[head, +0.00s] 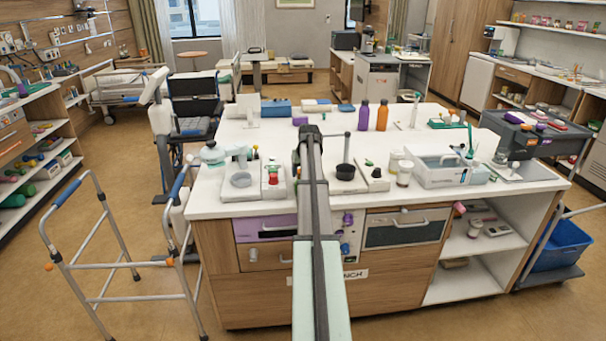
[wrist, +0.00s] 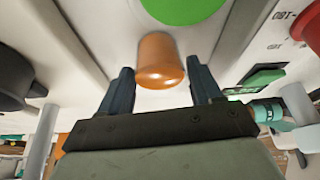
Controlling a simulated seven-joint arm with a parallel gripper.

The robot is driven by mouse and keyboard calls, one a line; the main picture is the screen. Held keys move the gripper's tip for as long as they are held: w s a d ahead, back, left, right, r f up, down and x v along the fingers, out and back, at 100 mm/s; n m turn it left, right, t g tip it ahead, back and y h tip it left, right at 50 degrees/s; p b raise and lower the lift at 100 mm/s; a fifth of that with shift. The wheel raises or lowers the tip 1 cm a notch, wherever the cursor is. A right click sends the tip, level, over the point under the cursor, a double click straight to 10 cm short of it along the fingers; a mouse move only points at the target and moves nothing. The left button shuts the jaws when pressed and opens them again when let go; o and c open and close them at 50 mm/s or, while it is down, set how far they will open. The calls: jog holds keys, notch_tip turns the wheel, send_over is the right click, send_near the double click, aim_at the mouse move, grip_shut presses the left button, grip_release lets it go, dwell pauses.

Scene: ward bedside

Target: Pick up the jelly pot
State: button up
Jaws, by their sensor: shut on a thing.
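The jelly pot, a small orange cup (wrist: 161,50), shows in the wrist view between the two dark fingers of my gripper (wrist: 162,70). The fingers lie close on either side of it and are shut on it. A green disc (wrist: 185,6) lies just beyond the pot on a pale surface. In the head view my gripper (head: 309,134) is over the front middle of the white worktop (head: 225,205). The arm and gripper hide the pot there.
A black bowl-topped device (head: 345,172) stands right of my gripper, and a red-topped device (head: 273,180) stands left. Orange (head: 382,115) and purple (head: 363,115) bottles stand behind. A white basin (head: 440,176) is farther right. A walker (head: 110,268) stands on the floor at left.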

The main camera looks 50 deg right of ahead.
notch_tip(320, 180, up, 9)
jog(key=shift+w+r, duration=0.1)
jog(key=shift+n+y, duration=0.3)
jog(key=shift+n, duration=0.6)
jog(key=w+a, duration=0.3)
jog(key=w+a+r, duration=0.1)
jog(key=w+a, duration=0.2)
jog(key=a, duration=0.1)
jog(key=w+a+r, duration=0.1)
jog(key=w+a, duration=0.2)
jog(key=w, duration=0.1)
jog(key=shift+a, duration=0.35)
jog(key=shift+c, duration=1.2)
jog(key=w+a+r+n+y, duration=0.1)
jog(key=w+a, duration=0.3)
jog(key=a, duration=0.4)
jog(key=shift+w+n+t, duration=0.2)
jog(key=shift+n+t, duration=0.2)
jog(key=shift+n, duration=0.4)
jog(key=shift+a, duration=0.1)
jog(key=shift+f, duration=3.95)
jog(key=shift+f, duration=0.35)
jog(key=o, duration=1.4)
jog(key=shift+c, duration=0.2)
jog(key=shift+o, duration=0.8)
